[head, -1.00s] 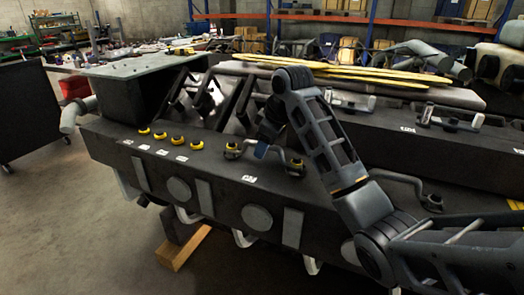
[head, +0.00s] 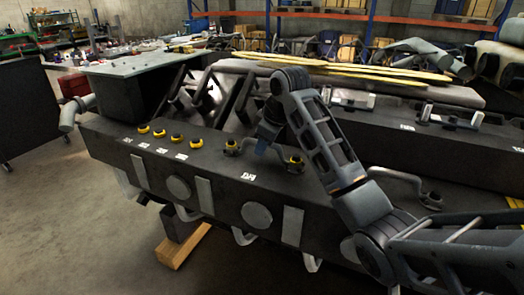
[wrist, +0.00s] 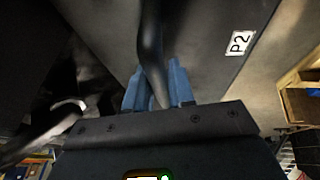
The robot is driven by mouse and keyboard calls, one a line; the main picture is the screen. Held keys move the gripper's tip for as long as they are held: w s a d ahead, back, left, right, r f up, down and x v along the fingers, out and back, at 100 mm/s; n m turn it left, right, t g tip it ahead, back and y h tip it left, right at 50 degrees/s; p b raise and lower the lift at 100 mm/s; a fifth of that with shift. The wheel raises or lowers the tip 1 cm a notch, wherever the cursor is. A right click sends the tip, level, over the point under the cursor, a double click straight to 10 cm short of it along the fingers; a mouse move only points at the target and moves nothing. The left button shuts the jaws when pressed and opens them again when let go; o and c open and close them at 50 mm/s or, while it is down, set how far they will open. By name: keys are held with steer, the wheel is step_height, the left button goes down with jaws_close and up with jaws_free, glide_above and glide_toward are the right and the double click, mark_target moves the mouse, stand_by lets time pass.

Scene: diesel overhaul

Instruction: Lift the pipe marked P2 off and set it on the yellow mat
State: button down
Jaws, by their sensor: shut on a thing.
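The P2 pipe is a thin, dark bent pipe at the P2 label (head: 249,176) on the dark engine block; its left end (head: 232,147) and right end (head: 296,163) show yellow at the block's top. My gripper (head: 264,145) comes down over its middle. In the wrist view the blue fingers of my gripper (wrist: 158,88) are shut on the pipe (wrist: 152,42), one on each side, with the P2 label (wrist: 237,43) on the surface beside it. My wrist hides part of the pipe in the head view. I cannot make out the yellow mat.
Several yellow-topped fittings (head: 160,133) stand left of the pipe on the block. Another bent pipe (head: 402,183) lies to the right behind my forearm. Long yellowish strips (head: 370,73) lie across the block's back. Open floor (head: 60,220) lies to the left.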

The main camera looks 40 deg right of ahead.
steer(key=shift+r, duration=0.1)
steer(key=shift+r, duration=0.45)
step_height(320, 180, up, 2)
steer(key=shift+r+b, duration=0.25)
steer(key=shift+b, duration=0.1)
steer(key=s+d+r+p, duration=0.4)
steer(key=s+d+r, duration=0.4)
steer(key=r, duration=0.1)
steer(key=shift+d+r+p, duration=0.15)
steer(key=shift+r+p, duration=0.1)
steer(key=shift+p, duration=0.05)
steer(key=shift+s+r, duration=0.1)
steer(key=shift+r+p, duration=0.4)
steer(key=shift+r, duration=0.95)
